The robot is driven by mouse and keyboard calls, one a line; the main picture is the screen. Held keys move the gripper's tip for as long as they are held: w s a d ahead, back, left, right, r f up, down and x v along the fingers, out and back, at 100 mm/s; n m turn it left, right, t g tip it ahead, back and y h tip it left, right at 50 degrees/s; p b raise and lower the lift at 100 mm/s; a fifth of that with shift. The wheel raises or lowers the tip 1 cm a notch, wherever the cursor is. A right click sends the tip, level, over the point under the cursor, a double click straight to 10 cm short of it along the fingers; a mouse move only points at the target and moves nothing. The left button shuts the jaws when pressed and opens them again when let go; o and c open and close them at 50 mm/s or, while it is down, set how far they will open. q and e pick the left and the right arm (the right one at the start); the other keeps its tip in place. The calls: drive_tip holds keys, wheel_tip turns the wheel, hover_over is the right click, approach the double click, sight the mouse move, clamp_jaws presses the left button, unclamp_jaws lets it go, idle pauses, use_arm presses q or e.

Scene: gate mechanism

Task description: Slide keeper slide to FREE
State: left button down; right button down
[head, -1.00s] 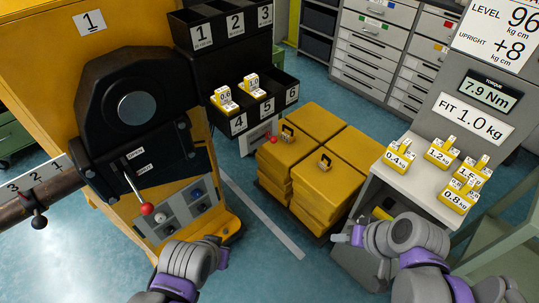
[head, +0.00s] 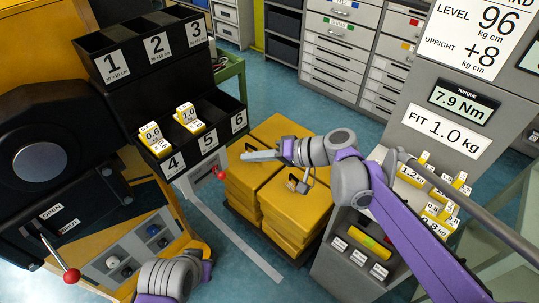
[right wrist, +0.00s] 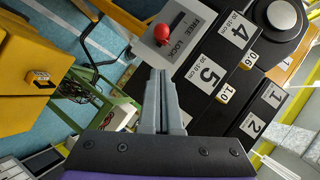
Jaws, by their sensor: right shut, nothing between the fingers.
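The keeper slide is a red ball knob (right wrist: 161,33) on a pale plate (right wrist: 188,50) marked FREE and LOCK, seen in the right wrist view. A dark slot runs up and right from the knob, which sits at the LOCK side. In the head view the red knob (head: 219,172) sits below the black bins. My right gripper (head: 244,155) is shut and empty, just right of and above the knob in the head view. Its fingertips (right wrist: 164,72) point toward the plate in the right wrist view, apparently apart from the knob. Only my left arm shows at the bottom; its fingers are not visible.
Black numbered bins (head: 148,58) with yellow weights stand above the knob. Yellow crates (head: 283,135) lie below my right arm. A lever with another red ball (head: 71,275) is at lower left. The grey test stand (head: 405,110) with weights is at right.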

sight(217, 170)
drive_tip(key=shift+s+a+f, duration=0.25)
drive_tip(key=shift+a+f, duration=0.25)
drive_tip(key=shift+a, duration=0.2)
drive_tip(key=shift+s+a+f, duration=0.3)
drive_tip(key=shift+a+f, duration=0.2)
drive_tip(key=shift+a, duration=0.25)
drive_tip(key=shift+s+a+f, duration=0.25)
drive_tip(key=shift+a+f, duration=0.25)
drive_tip(key=shift+a, duration=0.2)
drive_tip(key=s+a, duration=0.1)
drive_tip(key=s, duration=0.1)
drive_tip(key=s+a, duration=0.2)
drive_tip(key=shift+s+a, duration=0.2)
drive_tip(key=shift+s, duration=0.05)
drive_tip(key=shift+r, duration=0.15)
